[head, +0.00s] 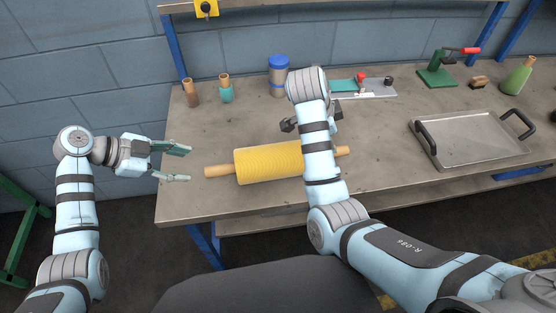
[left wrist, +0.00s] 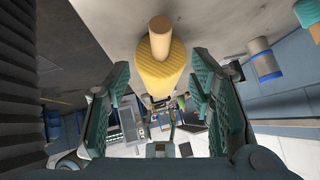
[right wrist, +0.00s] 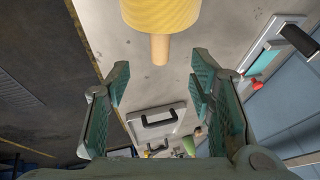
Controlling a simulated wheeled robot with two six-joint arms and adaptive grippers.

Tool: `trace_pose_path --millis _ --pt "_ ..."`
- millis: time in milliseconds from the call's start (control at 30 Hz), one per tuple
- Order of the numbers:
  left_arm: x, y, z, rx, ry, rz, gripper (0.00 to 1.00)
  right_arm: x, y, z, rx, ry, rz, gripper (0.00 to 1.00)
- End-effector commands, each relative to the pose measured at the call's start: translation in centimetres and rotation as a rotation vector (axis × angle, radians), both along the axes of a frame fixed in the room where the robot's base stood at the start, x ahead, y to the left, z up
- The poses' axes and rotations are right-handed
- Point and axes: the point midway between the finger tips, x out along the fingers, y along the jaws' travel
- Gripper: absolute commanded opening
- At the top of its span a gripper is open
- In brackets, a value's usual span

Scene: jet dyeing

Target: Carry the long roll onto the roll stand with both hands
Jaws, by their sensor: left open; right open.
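A long yellow roll (head: 265,162) with wooden end handles lies on the workbench, left of the middle. My left gripper (head: 183,163) is open and empty, just left of the roll's left handle (head: 218,171). In the left wrist view that handle (left wrist: 160,45) points toward the open fingers, apart from them. My right arm crosses over the roll and largely hides my right gripper in the head view. In the right wrist view my right gripper (right wrist: 160,82) is open and empty, with the roll's other handle (right wrist: 160,50) above the gap. I cannot make out a roll stand for certain.
A metal tray (head: 465,152) with black handles sits on the right of the workbench (head: 385,180). Behind the roll stand two small bottles (head: 226,94), a blue-lidded jar (head: 279,80) and a flat device with a red knob (head: 375,94). A green press (head: 440,74) stands farther right.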

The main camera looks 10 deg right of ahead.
Motion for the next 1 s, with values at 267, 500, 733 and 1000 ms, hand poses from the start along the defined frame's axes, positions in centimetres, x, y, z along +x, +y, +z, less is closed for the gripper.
trace_pose_path --millis 267,500,733,1000 --pt "1.0 -4.1 -3.7 -0.004 0.003 -0.002 0.49 1.2 -2.3 -4.9 -0.003 0.004 -0.002 0.49" --pt "1.8 -7.3 -6.7 -0.002 0.002 -0.004 0.49 2.3 -4.0 -8.9 -0.001 0.003 -0.003 0.49" --pt "2.2 -8.7 -8.2 0.000 0.000 -0.003 0.49 2.8 -4.8 -10.8 0.001 0.001 -0.003 0.49" --pt "2.3 -8.8 -8.3 0.001 0.000 -0.003 0.49 2.8 -4.9 -10.9 0.001 0.000 -0.003 0.49"
